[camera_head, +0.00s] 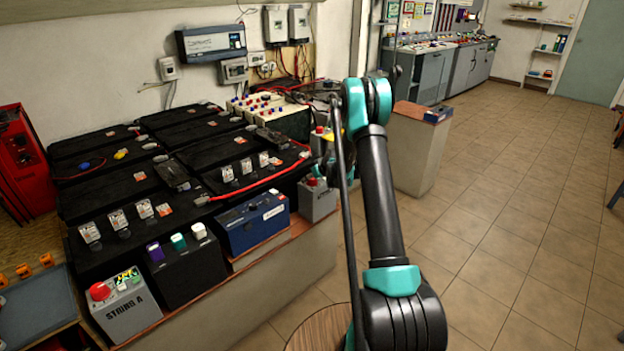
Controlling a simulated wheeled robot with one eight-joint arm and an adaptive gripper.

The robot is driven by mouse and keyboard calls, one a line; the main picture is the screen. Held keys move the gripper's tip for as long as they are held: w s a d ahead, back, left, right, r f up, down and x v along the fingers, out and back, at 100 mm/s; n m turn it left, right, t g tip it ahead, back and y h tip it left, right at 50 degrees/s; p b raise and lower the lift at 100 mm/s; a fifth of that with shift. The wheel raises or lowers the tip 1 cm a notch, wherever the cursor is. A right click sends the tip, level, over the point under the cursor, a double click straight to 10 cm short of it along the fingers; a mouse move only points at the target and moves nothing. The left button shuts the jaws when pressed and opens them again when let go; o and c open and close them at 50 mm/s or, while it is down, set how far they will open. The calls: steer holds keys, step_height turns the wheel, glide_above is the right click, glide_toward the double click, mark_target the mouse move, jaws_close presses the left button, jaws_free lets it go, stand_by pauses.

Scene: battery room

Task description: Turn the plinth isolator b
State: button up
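A grey box with a red knob (311,181), seemingly isolator B, stands at the right end of the battery plinth (285,275). A like grey box marked STRING A (125,308), with a larger red knob (99,291), stands at the plinth's front left. My arm rises in front of the plinth's right end. Dark parts just above the far red knob may be my gripper, but its fingers cannot be made out. Whether it touches the knob is hidden.
Black batteries (105,190) with cables and clips fill the plinth. A blue battery (252,222) and a black one (187,268) stand between the grey boxes. A pedestal (418,150) stands behind my arm. The tiled floor (520,240) at right is largely clear.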

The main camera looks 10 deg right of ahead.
steer(key=c, duration=1.2)
steer(key=shift+o, duration=0.2)
steer(key=shift+a+m+h, duration=0.1)
steer(key=shift+m+h, duration=0.2)
steer(key=m+h, duration=0.3)
steer(key=m, duration=0.1)
steer(key=shift+t, duration=0.4)
steer(key=m+h, duration=0.3)
steer(key=m, duration=0.1)
steer(key=shift+m+g+h, duration=0.4)
steer(key=m+g+h, duration=0.1)
steer(key=m+h, duration=0.1)
steer(key=m, duration=0.1)
steer(key=shift+m+g, duration=0.4)
steer(key=shift+m+g+h, duration=1.2)
steer(key=shift+m+g, duration=0.2)
steer(key=shift+m, duration=0.9)
